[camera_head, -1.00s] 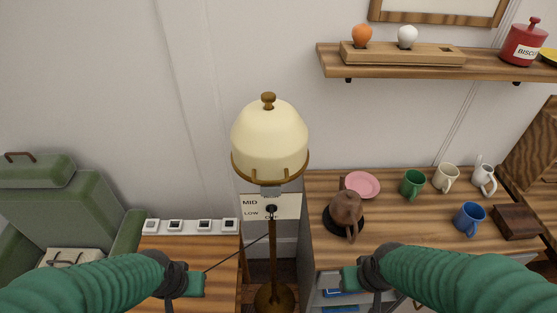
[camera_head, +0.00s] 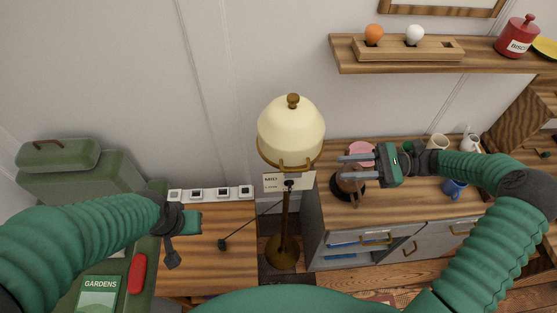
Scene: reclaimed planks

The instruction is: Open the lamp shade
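The cream lamp shade (camera_head: 290,126) sits closed on top of the lamp stand in the middle, with a brown knob (camera_head: 293,100) on top and a brass rim (camera_head: 284,165) at its lower edge. The brown lamp post (camera_head: 286,215) stands on a round base. My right gripper (camera_head: 340,167) is right of the shade, at about the height of its rim in the picture, pointing left. Its two fingers are apart with nothing between them. My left gripper (camera_head: 197,222) is lower left of the lamp; its fingers cannot be made out clearly.
A counter with a pink plate (camera_head: 361,152), a brown pot, and several mugs lies behind my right gripper. A wall shelf (camera_head: 400,62) with two bulbs is above. A side table (camera_head: 215,270) stands left of the lamp, beside a green armchair (camera_head: 57,152).

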